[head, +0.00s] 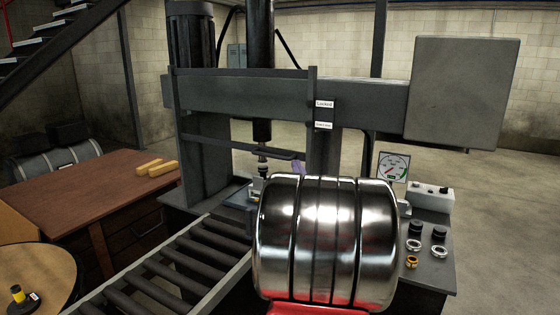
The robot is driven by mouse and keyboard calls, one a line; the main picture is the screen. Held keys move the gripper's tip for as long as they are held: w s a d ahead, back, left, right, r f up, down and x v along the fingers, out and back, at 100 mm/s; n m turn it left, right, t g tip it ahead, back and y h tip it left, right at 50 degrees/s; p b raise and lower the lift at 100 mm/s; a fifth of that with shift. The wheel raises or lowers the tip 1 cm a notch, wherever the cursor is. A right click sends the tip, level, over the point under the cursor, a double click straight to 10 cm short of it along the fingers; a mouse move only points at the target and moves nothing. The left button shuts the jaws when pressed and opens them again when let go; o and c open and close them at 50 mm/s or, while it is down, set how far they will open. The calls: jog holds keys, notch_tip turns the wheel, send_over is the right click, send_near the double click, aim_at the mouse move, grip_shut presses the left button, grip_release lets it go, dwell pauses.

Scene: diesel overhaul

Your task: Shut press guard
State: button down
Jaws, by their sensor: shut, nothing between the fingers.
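The dark grey press stands ahead in the head view, with an upright column (203,165) and a vertical ram (262,130). What looks like the press guard is a dark barred frame (243,151) on the front of the press. Its lower bar hangs above the press bed, leaving a gap below where the ram tip and small parts show. A small label reading "Locked" (324,104) sits at its right side, with a second, unreadable label below. My gripper is not visible. A large shiny metal body with a red base, apparently mine, covers the bed's front middle.
A roller conveyor (175,270) runs from lower left to the press. A gauge (393,167), a control box (430,197) and several small rings and parts lie at right. A brown desk (85,195) and round table (35,270) stand left. The right floor is clear.

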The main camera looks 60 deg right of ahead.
aim_at(291, 159)
jog(key=shift+s+d, duration=0.15)
jog(key=shift+s, duration=0.05)
jog(key=shift+w+d+f, duration=0.25)
jog(key=shift+w+d, duration=1.05)
jog(key=shift+d, duration=0.1)
jog(key=shift+w+d+f, duration=0.25)
jog(key=shift+w+d, duration=1.1)
jog(key=shift+d, duration=0.1)
jog(key=shift+w+d+f, duration=0.25)
jog(key=shift+w+d, duration=1.05)
jog(key=shift+d, duration=0.1)
